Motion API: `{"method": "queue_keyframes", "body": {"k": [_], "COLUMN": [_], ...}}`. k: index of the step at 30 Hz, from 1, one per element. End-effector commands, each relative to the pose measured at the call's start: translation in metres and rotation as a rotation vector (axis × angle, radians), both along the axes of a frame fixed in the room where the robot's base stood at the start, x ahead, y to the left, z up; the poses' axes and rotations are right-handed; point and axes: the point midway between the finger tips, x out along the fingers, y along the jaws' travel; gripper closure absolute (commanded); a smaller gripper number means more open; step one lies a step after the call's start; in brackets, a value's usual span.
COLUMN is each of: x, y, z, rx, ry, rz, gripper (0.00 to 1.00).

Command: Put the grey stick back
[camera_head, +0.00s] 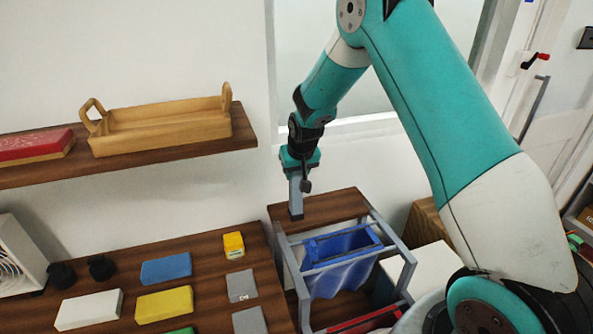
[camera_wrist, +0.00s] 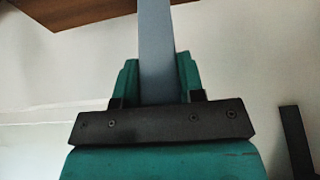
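The grey stick (camera_head: 296,192) hangs roughly upright below my gripper (camera_head: 299,164). Its lower end is at the small brown wooden top (camera_head: 335,205) beside the counter; I cannot tell whether it touches. In the wrist view my gripper (camera_wrist: 157,78) has its teal fingers on both sides of the grey stick (camera_wrist: 156,40), closed against it. The stick's upper end is hidden between the fingers.
The wooden counter (camera_head: 207,268) holds a blue block (camera_head: 166,268), a yellow block (camera_head: 164,304), a white block (camera_head: 89,310) and grey swatches (camera_head: 241,286). A grey frame (camera_head: 405,270) with a blue bag (camera_head: 340,272) stands right. A wooden tray (camera_head: 165,137) sits on the shelf.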

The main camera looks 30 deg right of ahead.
Motion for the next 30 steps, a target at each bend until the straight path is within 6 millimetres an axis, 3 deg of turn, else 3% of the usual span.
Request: {"method": "queue_keyframes", "body": {"k": [1, 3, 15, 30], "x": [0.0, 0.0, -0.002, -0.038], "y": [0.0, 0.0, 0.0, 0.008], "z": [-0.001, 0.0, 0.008, 0.096], "rx": [0.0, 0.0, 0.0, 0.0], "ry": [0.0, 0.0, -0.002, -0.004], "rz": [0.0, 0.0, 0.0, 0.0], "gripper": [0.55, 0.39, 0.39, 0.39]}}
